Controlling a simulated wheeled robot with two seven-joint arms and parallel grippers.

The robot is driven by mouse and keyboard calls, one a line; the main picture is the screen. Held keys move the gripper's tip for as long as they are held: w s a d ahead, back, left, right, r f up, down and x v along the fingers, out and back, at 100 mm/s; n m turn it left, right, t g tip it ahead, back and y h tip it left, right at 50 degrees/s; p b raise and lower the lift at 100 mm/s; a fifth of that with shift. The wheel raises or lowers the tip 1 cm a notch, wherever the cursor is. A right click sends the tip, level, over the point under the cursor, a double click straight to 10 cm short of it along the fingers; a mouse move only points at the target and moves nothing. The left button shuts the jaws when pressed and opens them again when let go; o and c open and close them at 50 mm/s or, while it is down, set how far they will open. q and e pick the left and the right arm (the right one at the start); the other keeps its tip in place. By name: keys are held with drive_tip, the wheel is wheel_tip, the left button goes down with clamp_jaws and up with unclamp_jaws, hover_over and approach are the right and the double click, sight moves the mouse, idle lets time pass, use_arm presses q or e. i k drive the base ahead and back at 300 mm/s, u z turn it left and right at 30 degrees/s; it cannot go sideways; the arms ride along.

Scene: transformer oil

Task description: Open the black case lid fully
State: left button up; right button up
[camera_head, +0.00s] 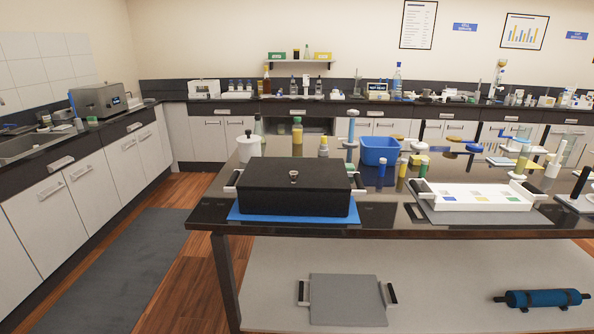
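The black case (294,203) stands on a blue mat (237,216) near the front left of the dark table. Its lid (270,171) is down and looks shut. A small metal knob (293,175) sits on the middle of the lid. White and black side handles stick out at the case's left end (231,184) and right end (358,185). Neither of my grippers shows in the head view, and nothing touches the case lid.
A white tray (428,204) with coloured squares lies right of the case. Bottles, a white cup (248,150) and a blue bin (380,150) stand behind. A grey board (347,300) and blue roll (543,299) lie on the lower shelf. Floor is clear at left.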

sight(270, 173)
drive_tip(key=z, duration=1.65)
drive_tip(key=i, duration=0.8)
drive_tip(key=u, duration=0.9)
